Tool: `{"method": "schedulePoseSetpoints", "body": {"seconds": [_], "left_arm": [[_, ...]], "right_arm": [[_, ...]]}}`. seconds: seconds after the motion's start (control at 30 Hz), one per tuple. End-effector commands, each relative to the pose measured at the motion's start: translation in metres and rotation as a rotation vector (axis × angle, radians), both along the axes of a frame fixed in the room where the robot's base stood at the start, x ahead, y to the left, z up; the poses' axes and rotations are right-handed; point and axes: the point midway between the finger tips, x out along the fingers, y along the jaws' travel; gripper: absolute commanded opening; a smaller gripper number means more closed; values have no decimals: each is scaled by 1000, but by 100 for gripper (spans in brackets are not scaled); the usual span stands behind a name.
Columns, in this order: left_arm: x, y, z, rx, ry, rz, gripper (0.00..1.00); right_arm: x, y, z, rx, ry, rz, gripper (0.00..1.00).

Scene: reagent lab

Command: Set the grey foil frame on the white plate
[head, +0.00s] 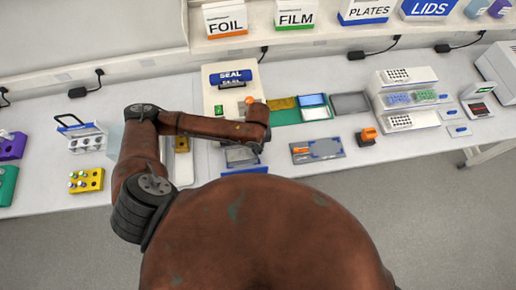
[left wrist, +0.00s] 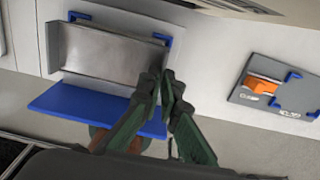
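My left gripper (left wrist: 162,80) shows in the left wrist view with its fingertips drawn together, and I see nothing clearly between them. The tips lie in front of the right edge of a shiny grey metal sheet (left wrist: 110,55), which sits among blue corner brackets. I cannot tell whether they touch it or whether it is the foil frame. A blue slab (left wrist: 85,105) lies along its near side. In the head view my left forearm partly covers this grey station (head: 241,157). A white plate (head: 317,114) appears on the green mat (head: 289,117). My right gripper is not in view.
Right of the grey station lies a grey pad (head: 332,155) with an orange clamp. The sealer (head: 230,78) is behind my forearm. A grey tray (head: 350,103) lies beside the green mat. The table's front edge is close.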

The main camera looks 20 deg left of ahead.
Motion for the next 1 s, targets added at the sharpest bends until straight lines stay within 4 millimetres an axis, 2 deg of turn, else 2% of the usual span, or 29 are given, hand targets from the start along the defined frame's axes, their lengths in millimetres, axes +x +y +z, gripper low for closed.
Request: {"method": "schedulePoseSetpoints", "body": {"seconds": [1.0], "left_arm": [[0,0,-8,0,0,0,0]], "right_arm": [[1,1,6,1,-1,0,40]]}}
